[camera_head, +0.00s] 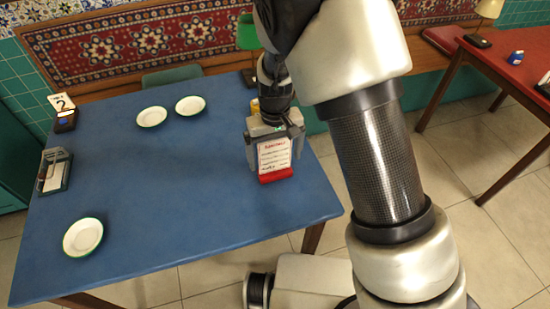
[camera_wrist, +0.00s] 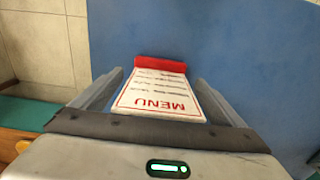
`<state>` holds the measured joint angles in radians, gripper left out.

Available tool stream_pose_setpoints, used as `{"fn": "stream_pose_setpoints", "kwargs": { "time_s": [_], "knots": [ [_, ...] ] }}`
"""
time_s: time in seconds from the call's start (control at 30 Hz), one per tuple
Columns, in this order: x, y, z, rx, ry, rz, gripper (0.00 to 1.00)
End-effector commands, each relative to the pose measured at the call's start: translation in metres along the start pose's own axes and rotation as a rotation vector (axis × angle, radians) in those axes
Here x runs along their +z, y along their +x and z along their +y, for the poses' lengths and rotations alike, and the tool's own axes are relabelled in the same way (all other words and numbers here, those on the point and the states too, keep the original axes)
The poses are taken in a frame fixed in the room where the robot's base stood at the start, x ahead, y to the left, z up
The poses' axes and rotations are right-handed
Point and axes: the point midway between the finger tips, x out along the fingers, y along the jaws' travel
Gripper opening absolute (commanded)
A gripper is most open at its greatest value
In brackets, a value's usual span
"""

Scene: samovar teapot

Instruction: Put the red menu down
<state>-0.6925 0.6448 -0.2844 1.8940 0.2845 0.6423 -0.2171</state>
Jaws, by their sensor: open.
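The red menu is a white card with red print on a red base (camera_head: 276,174). It stands upright on the blue table (camera_head: 190,200) near the right edge. In the wrist view the menu card (camera_wrist: 158,95) lies between the two fingers, with its red base (camera_wrist: 160,64) at the far end. My gripper (camera_head: 274,150) is open around the card from above, one finger on each side. In the wrist view my gripper (camera_wrist: 160,95) shows a gap between each finger and the card.
Three white plates with green rims (camera_head: 83,237) (camera_head: 151,116) (camera_head: 190,105) are on the table. A grey tray (camera_head: 54,171) and a number 2 sign (camera_head: 62,102) stand at the left. A green lamp (camera_head: 248,32) is behind. The table's middle is clear. A red table (camera_head: 515,60) is at right.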

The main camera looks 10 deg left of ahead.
Motion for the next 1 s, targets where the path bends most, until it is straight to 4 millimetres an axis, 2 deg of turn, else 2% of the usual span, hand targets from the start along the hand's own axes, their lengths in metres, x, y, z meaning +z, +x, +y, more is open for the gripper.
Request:
{"fn": "stream_pose_setpoints", "kwargs": {
  "time_s": [0.03,0.2,0.4,0.53,0.77,0.87,0.97,1.0],
  "knots": [
    [-0.001,-0.014,0.0,0.0,0.0,0.006,0.93],
    [-0.001,-0.052,0.0,-0.001,0.0,0.006,0.93],
    [-0.001,-0.087,0.0,0.0,0.0,0.003,0.93],
    [-0.001,-0.099,0.0,0.0,0.0,0.003,0.93],
    [0.0,-0.104,0.001,0.0,0.002,0.002,0.93],
    [0.004,-0.115,0.006,-0.009,0.017,0.016,0.93],
    [0.015,-0.144,0.022,-0.029,0.057,0.054,0.93],
    [0.024,-0.161,0.031,-0.04,0.081,0.079,0.93]
  ]
}}
